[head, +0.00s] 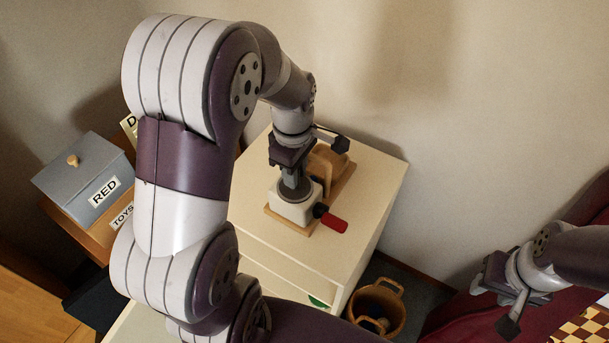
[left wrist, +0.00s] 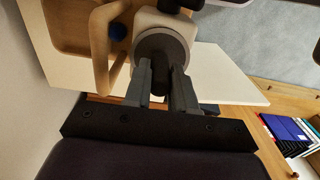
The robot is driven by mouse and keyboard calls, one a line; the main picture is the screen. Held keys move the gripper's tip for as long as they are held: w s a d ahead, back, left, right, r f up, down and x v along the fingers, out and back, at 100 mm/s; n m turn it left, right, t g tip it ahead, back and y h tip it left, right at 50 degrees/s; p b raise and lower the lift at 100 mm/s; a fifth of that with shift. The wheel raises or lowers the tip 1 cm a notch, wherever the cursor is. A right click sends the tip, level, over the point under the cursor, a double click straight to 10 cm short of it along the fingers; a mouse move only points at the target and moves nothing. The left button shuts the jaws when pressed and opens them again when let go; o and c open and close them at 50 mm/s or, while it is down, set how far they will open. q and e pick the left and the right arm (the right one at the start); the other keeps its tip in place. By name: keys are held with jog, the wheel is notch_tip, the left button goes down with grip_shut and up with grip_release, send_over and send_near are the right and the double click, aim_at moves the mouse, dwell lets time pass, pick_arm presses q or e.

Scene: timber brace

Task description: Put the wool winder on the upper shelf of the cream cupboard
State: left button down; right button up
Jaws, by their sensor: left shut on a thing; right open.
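The wool winder (head: 292,211) stands on the top of a cream cabinet (head: 372,186), which I take to be the cream cupboard. It has a wooden base, a pale body, a dark spindle and a red crank handle. My left gripper (head: 294,180) is shut on its upper dark part from above. In the left wrist view, the fingers (left wrist: 166,88) close around the spindle in front of the winder's round grey disc (left wrist: 160,52). The cabinet's front is steeply foreshortened and its shelves cannot be made out. My right gripper (head: 505,296) is open and empty at the lower right.
A grey box marked RED (head: 82,178) sits on a wooden box marked TOYS at the left. A round wooden bucket (head: 380,304) stands on the floor beside the cabinet. A checkered board (head: 590,330) lies at the lower right. The cabinet top's right side is clear.

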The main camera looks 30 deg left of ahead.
pick_arm(q)
jog(key=w+a+f+p, duration=0.3)
jog(key=w+a+f, duration=0.3)
jog(key=a+f, duration=0.3)
jog(key=shift+f, duration=0.75)
jog(key=shift+w+f, duration=0.1)
